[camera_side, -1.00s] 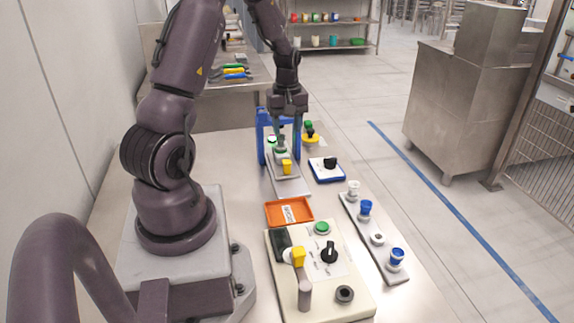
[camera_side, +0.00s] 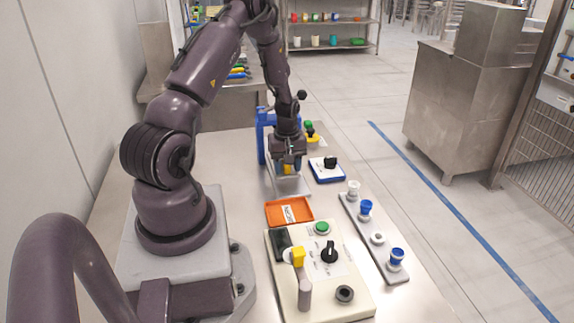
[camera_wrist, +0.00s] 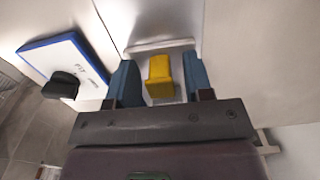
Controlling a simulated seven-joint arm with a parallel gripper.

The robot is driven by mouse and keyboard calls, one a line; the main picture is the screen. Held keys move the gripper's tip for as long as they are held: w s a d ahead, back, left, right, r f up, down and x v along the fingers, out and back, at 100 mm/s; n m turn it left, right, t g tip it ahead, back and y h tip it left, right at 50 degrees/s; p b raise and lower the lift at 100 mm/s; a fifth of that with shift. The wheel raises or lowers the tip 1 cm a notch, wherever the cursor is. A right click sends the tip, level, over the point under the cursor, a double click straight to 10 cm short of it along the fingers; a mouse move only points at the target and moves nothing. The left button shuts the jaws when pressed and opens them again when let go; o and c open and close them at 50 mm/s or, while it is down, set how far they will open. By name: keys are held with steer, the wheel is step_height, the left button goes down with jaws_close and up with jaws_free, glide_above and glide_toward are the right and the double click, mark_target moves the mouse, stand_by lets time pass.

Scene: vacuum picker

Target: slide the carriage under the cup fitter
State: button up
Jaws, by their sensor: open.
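The carriage's yellow handle (camera_side: 288,169) shows just below my gripper (camera_side: 287,168), at the near end of the pale slide track (camera_side: 291,187). In the wrist view the yellow handle (camera_wrist: 161,77) lies between the two blue-grey fingers of my gripper (camera_wrist: 160,85). Visible gaps separate the handle from both fingers, so my gripper is open. A pale edge of the carriage (camera_wrist: 160,46) shows beyond the handle. The blue frame of the cup fitter (camera_side: 262,142) stands behind my gripper, which hides much of it and most of the carriage.
A blue-edged pad with a black knob (camera_side: 327,168) lies close to the right of the track; it also shows in the wrist view (camera_wrist: 66,72). An orange tray (camera_side: 275,214), a cream control panel (camera_side: 336,290) and a strip with cups (camera_side: 383,252) are nearer the camera.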

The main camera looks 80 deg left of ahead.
steer(key=shift+c, duration=0.2)
jaws_close()
steer(key=shift+a, duration=1.85)
steer(key=shift+o, duration=0.2)
jaws_free()
steer(key=shift+d+r, duration=0.1)
step_height(320, 180, up, 13)
